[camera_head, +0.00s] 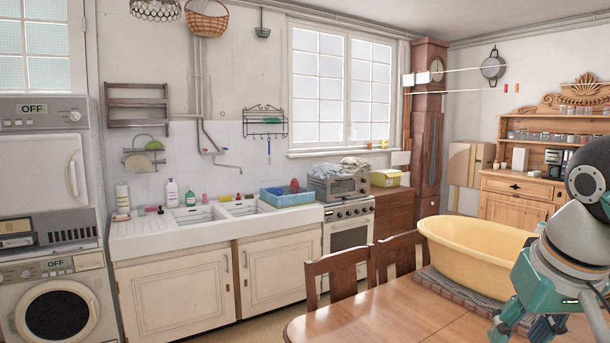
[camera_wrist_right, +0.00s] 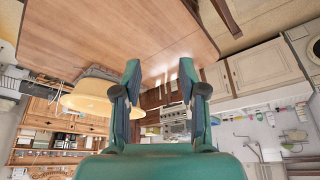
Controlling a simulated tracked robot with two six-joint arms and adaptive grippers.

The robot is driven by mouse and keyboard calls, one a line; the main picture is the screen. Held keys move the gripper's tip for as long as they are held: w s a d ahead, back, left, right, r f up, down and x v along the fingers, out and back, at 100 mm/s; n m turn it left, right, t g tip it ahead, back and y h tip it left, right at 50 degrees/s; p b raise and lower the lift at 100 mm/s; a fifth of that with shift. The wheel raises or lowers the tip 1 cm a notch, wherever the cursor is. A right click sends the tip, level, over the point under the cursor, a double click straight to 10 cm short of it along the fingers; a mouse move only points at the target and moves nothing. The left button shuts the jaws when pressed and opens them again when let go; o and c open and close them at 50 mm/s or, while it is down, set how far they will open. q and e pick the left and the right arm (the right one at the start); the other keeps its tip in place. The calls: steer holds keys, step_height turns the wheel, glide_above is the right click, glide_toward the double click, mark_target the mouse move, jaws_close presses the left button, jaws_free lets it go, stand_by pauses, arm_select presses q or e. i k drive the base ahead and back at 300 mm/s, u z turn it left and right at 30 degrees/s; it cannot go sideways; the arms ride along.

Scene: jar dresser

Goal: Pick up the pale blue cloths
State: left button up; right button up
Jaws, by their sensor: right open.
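Pale, bluish-white folded cloths (camera_head: 352,164) lie in a loose pile on top of the small silver oven (camera_head: 338,188) in the head view. Their exact number and edges are too small to tell. My right gripper (camera_head: 524,328) is at the lower right of the head view, over the wooden table and far from the cloths. In the right wrist view my right gripper (camera_wrist_right: 160,68) shows its two fingers apart with nothing between them. I cannot make out the cloths in the wrist view. My left gripper does not show.
The wooden table (camera_head: 400,317) carries a yellow tub (camera_head: 470,249) on a patterned mat. Chairs (camera_head: 340,275) stand at its far side, between it and the stove (camera_head: 347,241). A blue crate (camera_head: 286,197) is left of the silver oven, and a yellow box (camera_head: 389,178) is right of it.

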mark_target(323, 170)
steer(key=u, duration=0.9)
steer(key=i, duration=5.25)
steer(key=z, duration=2.55)
